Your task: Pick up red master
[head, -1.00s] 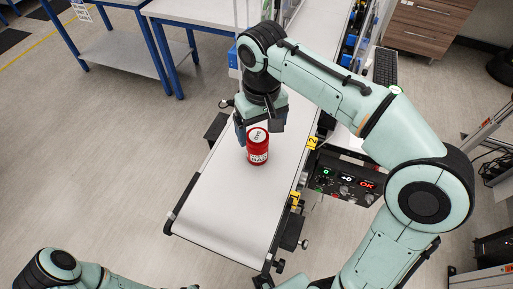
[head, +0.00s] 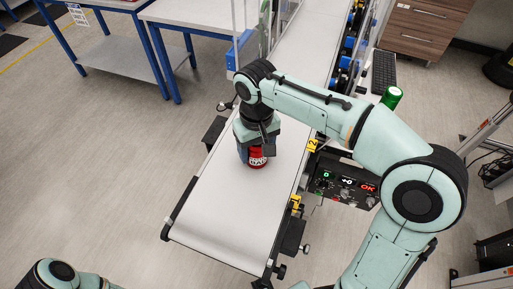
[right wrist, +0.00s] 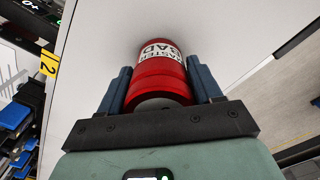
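The red master (head: 257,160) is a red can with a white label, standing on the white conveyor belt. The label reads "MASTER BAD" in the right wrist view (right wrist: 160,70). My right gripper (head: 257,150) is down over the can's upper part from above, hiding its top. In the right wrist view its two blue fingers (right wrist: 160,88) stand on either side of the can, very close to its sides. They look open around it; firm contact cannot be made out. Only part of my left arm shows at the bottom left; its gripper is out of view.
The belt (head: 228,210) is bare in front of the can. A control box (head: 345,186) with lit displays is fixed at the belt's right side. A green can (head: 391,97) stands farther right, behind my right arm. Blue-legged tables (head: 110,62) stand at the back left.

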